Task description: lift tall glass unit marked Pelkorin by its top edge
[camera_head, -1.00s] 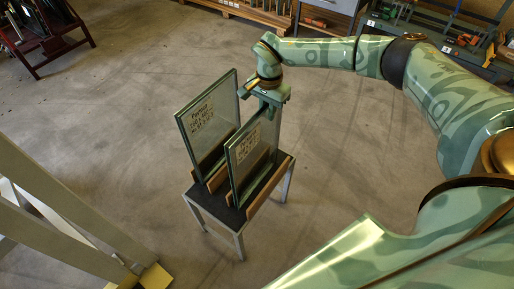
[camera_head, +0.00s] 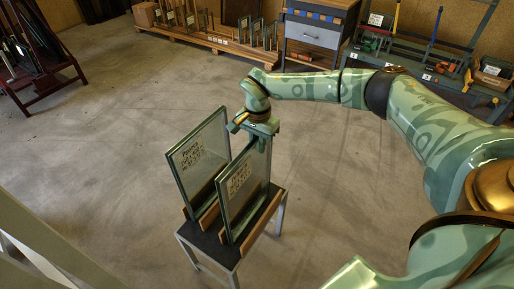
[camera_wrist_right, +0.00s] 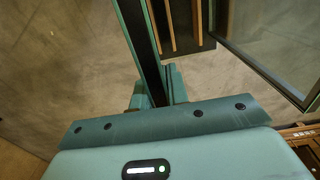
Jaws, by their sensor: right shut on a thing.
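Two upright glass units stand side by side in a small rack (camera_head: 205,240) with a dark top and wooden strips. The left unit (camera_head: 207,165) looks taller; the right unit (camera_head: 243,195) stands in front of it. Each has a pale label, too blurred to read which says Pelkorin. My right gripper (camera_head: 261,134) is shut on the top edge of the right unit, near its far corner. In the right wrist view that unit shows edge-on between the fingers (camera_wrist_right: 158,95), with the other unit (camera_wrist_right: 275,40) apart at right. The right unit's foot still sits in the rack. My left gripper is out of view.
The concrete floor (camera_head: 120,150) around the rack is clear. A dark red stand (camera_head: 40,60) is at the far left. A low wooden pallet (camera_head: 205,38), a drawer cabinet (camera_head: 315,35) and a tool bench (camera_head: 420,65) line the back.

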